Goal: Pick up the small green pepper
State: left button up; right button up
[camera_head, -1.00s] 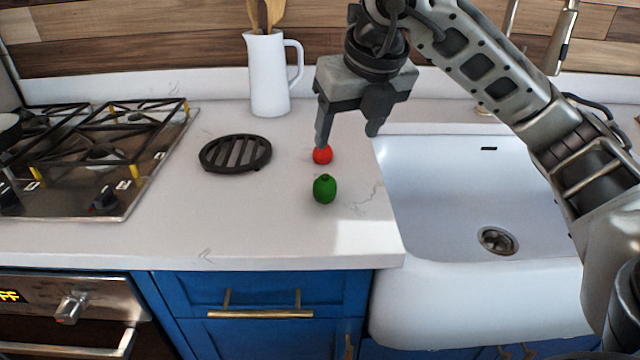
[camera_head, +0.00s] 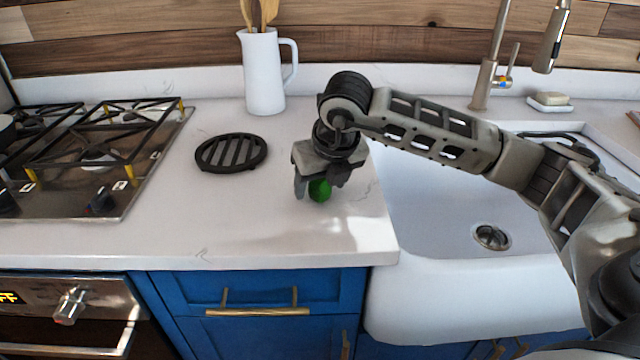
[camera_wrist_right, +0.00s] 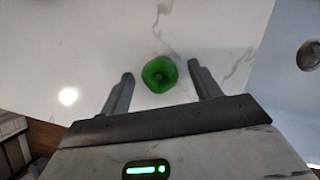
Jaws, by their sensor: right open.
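The small green pepper (camera_head: 320,189) stands on the white counter, partly covered by my right gripper (camera_head: 320,192) in the head view. In the right wrist view the pepper (camera_wrist_right: 160,74) lies between the two open fingers (camera_wrist_right: 161,84), near their tips, with a gap on each side. My right gripper is open and points down over the pepper. The red item seen earlier beyond the pepper is hidden behind my gripper now. My left gripper is not in view.
A black round trivet (camera_head: 231,153) lies left of the pepper, with a white jug (camera_head: 263,75) of wooden utensils behind. A gas hob (camera_head: 85,160) is at the left. The white sink (camera_head: 440,215) is at the right. The counter's front is clear.

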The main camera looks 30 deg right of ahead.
jog(key=shift+w+f, duration=0.1)
jog(key=shift+f, duration=0.25)
jog(key=c, duration=1.1)
jog(key=shift+o, duration=0.2)
jog(key=shift+r, duration=0.1)
